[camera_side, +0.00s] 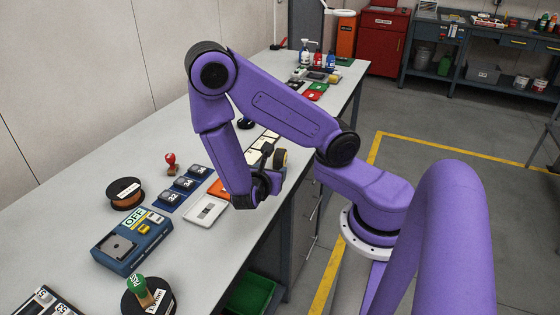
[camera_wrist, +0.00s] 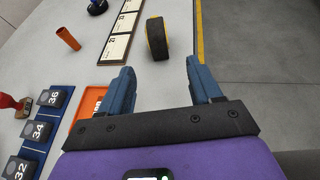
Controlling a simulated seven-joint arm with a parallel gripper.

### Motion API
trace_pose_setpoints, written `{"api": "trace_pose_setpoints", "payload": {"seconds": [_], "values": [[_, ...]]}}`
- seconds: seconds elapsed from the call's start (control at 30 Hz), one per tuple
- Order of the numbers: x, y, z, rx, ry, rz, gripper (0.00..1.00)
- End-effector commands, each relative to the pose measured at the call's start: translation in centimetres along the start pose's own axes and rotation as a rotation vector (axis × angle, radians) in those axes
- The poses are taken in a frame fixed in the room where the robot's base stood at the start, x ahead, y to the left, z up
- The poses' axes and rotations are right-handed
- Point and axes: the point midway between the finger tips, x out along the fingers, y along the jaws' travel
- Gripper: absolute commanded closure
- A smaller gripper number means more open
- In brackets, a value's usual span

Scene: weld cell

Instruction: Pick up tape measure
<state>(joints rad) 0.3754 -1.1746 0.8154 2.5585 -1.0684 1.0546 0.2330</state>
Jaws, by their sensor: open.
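The tape measure (camera_wrist: 157,38) is black and yellow, round-edged, and stands upright on the bench near its edge. In the side view it (camera_side: 280,158) shows just beyond my wrist, partly hidden. My gripper (camera_wrist: 161,75) is open and empty, with its two blue fingers apart. In the wrist view the tape measure lies ahead of the fingertips, roughly in line with the gap between them, and no finger touches it. The fingers are mostly hidden behind my wrist in the side view.
White cards (camera_wrist: 122,35) lie left of the tape measure, and an orange tube (camera_wrist: 68,38) is farther left. An orange tray (camera_wrist: 90,104) and numbered blocks (camera_wrist: 40,130) sit left of my gripper. The bench's yellow-striped edge (camera_wrist: 198,30) is close on the right.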

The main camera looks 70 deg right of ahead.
Motion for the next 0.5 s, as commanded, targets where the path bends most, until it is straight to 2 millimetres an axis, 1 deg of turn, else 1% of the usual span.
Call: {"api": "trace_pose_setpoints", "payload": {"seconds": [0.17, 0.5], "values": [[2.0, -0.1, 0.0, -0.006, -0.005, -0.006, 0.36], [7.6, -0.1, 0.0, -0.003, -0.002, -0.006, 0.36]]}}
